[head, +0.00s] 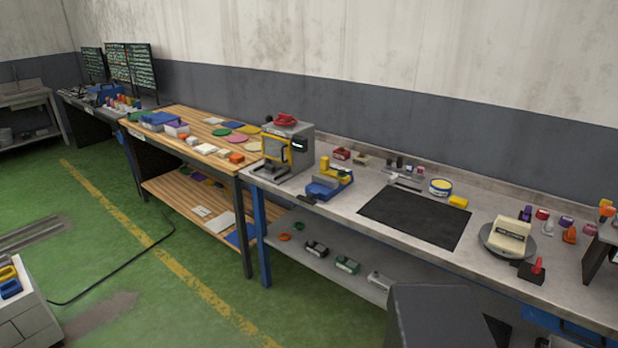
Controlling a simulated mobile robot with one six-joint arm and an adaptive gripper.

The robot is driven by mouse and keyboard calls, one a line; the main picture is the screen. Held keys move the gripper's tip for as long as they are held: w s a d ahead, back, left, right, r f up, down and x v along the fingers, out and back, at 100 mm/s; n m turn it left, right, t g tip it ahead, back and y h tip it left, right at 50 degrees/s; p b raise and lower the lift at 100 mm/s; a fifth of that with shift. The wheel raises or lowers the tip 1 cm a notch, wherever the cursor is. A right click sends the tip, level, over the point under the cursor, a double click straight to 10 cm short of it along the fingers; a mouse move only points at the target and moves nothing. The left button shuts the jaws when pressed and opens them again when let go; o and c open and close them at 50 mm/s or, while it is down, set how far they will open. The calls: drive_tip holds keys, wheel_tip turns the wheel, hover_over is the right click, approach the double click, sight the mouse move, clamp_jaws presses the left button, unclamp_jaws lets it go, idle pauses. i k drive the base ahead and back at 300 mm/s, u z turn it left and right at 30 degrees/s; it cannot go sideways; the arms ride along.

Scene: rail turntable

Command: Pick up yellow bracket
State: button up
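No single part is plainly the yellow bracket at this size. A small yellow block-like piece (458,202) lies on the grey workbench, right of a round yellow-and-blue tin (440,187). A yellow upright piece (325,166) stands at a blue fixture (324,188) on the same bench, left of the black mat. Another yellow piece (7,273) lies on a pale cabinet at the lower left edge. My gripper is not in view.
The grey bench (372,258) holds a black mat (415,217), a grey machine with a yellow frame (287,147) and a turntable (509,244) carrying a cream block. A wooden table (170,122) stands further left. A cable (120,280) crosses the green floor.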

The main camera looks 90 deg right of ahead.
sight(324, 169)
drive_tip(key=u, duration=0.65)
drive_tip(key=k, duration=1.7)
drive_tip(key=z, duration=4.1)
drive_tip(key=i, duration=0.1)
drive_tip(key=u, duration=1.9)
